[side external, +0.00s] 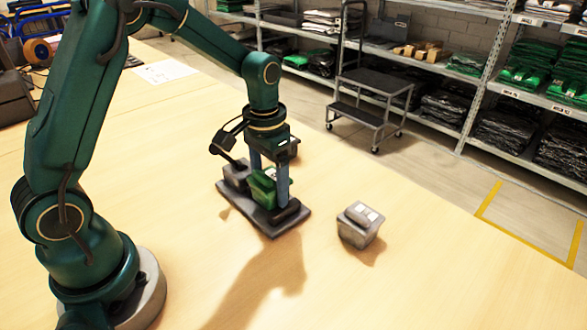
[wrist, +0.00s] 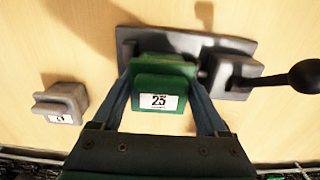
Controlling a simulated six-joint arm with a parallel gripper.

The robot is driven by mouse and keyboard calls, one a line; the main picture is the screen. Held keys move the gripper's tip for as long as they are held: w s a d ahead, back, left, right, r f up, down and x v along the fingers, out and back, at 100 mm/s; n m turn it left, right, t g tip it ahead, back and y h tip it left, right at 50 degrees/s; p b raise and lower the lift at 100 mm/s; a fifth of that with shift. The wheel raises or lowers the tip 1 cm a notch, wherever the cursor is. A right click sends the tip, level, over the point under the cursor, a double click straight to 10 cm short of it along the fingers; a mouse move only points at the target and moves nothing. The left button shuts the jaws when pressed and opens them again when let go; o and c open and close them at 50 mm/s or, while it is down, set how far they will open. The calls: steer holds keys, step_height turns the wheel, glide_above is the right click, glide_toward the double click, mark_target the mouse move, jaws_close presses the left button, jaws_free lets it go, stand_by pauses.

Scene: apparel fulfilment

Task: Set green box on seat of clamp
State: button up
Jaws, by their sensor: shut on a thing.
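The green box (side external: 262,187) has a white label reading 25 in the wrist view (wrist: 162,100). My gripper (side external: 270,185) is shut on it, with one blue finger on each side. The clamp has a dark grey base plate (side external: 265,222), a block at one end and a lever with a black ball knob (wrist: 307,76). The box is over the middle of the plate, between the clamp's end blocks. The fingers and box hide the seat, so I cannot tell whether the box touches it.
A grey box (side external: 360,225) with a white label stands on the table, right of the clamp; it also shows in the wrist view (wrist: 60,103). The front of the wooden table (side external: 420,285) is clear.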

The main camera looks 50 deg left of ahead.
steer(key=shift+s+f, duration=0.1)
steer(key=shift+f, duration=0.7)
steer(key=o, duration=1.3)
steer(key=shift+c, duration=0.2)
steer(key=shift+r, duration=3.35)
steer(key=shift+t, duration=0.8)
steer(key=r, duration=0.3)
steer(key=d+r, duration=0.1)
steer(key=shift+s+r, duration=0.25)
steer(key=shift+r, duration=0.1)
steer(key=s+d+r+t, duration=0.2)
steer(key=s+t, duration=0.1)
steer(key=s, duration=1)
steer(key=shift+s+d+t, duration=0.2)
steer(key=shift+s+t, duration=0.05)
steer(key=shift+t, duration=0.15)
